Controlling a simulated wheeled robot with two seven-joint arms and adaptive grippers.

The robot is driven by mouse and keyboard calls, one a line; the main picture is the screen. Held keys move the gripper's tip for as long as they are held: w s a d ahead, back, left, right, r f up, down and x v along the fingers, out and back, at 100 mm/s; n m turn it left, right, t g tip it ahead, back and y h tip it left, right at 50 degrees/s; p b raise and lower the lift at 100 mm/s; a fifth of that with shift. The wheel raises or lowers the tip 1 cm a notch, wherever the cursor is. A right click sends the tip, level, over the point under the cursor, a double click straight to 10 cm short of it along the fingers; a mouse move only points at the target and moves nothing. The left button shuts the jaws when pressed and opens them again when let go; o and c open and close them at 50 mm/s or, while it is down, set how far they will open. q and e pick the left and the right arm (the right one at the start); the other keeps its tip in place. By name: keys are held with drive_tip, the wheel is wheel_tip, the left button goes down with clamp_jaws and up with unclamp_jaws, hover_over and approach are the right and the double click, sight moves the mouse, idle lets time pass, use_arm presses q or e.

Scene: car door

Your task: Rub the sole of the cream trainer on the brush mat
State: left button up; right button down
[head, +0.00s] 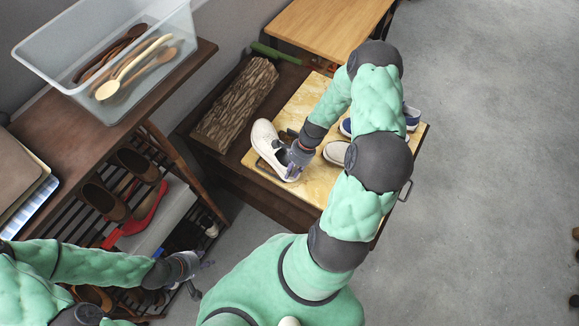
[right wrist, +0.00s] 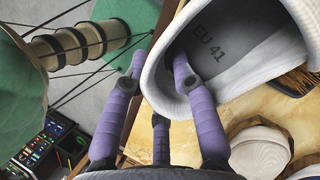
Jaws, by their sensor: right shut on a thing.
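The cream trainer (head: 265,140) is over the yellowish board at the left part of the bench. My right gripper (head: 298,158) is shut on its heel end. In the right wrist view one finger is inside the trainer's opening (right wrist: 215,50) and one outside; the insole reads "EU 41". Brown bristles of what looks like the brush mat (right wrist: 292,84) show beside the trainer, mostly hidden under it. Whether the sole touches them cannot be told. My left gripper (head: 190,272) is empty with fingers apart, near the shoe rack at lower left.
A second pale shoe (head: 336,152) and blue shoes (head: 411,117) are on the board (head: 305,98), partly behind my right arm. A bark-like log piece (head: 236,100) lies left of it. A clear bin of wooden spoons (head: 60,48) stands on the rack. Open floor is at right.

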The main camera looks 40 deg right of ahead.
sight(286, 163)
drive_tip(key=shift+w+p, duration=0.3)
drive_tip(key=shift+w, duration=0.2)
drive_tip(key=shift+w+d, duration=0.15)
drive_tip(key=shift+w, duration=0.6)
drive_tip(key=shift+w+d, duration=0.1)
drive_tip(key=shift+w, duration=0.6)
drive_tip(key=shift+s+a, duration=0.1)
drive_tip(key=shift+s, duration=0.65)
drive_tip(key=shift+s+p, duration=0.7)
drive_tip(key=shift+s, duration=1.55)
drive_tip(key=shift+w, duration=3.05)
drive_tip(key=shift+r, duration=0.1)
